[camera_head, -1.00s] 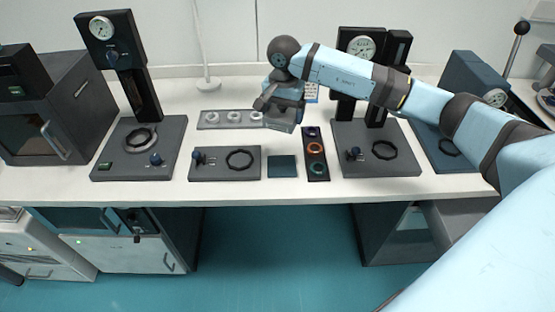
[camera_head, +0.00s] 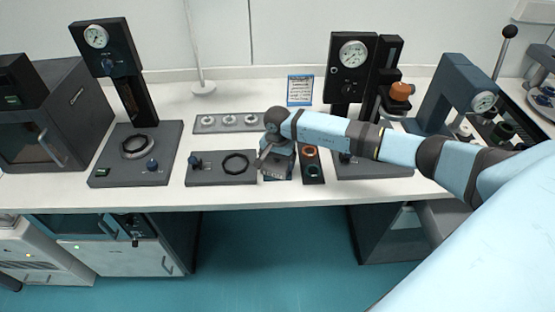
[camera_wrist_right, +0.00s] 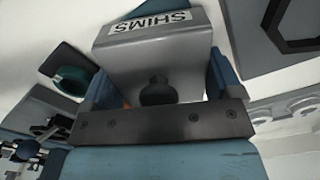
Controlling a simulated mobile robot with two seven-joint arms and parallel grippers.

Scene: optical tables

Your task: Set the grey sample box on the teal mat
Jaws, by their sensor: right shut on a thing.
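The grey sample box (camera_wrist_right: 155,58), with a label reading SHIMS, is between the fingers of my right gripper (camera_wrist_right: 160,88) in the wrist view. The gripper is shut on it. In the head view my right gripper (camera_head: 276,158) points down over the teal mat's place, with the box (camera_head: 275,171) low beneath it. The teal mat is nearly all hidden by the gripper and box; only a sliver of its right edge (camera_head: 291,172) seems to show. I cannot tell whether the box touches the mat. My left gripper is not in view.
A dark strip with coloured rings (camera_head: 312,169) lies just right of the gripper. A grey plate with a black ring (camera_head: 221,168) lies just left. A tray of white rings (camera_head: 228,123) is behind. Gauge stands (camera_head: 115,95) rise on both sides. The table's front edge is clear.

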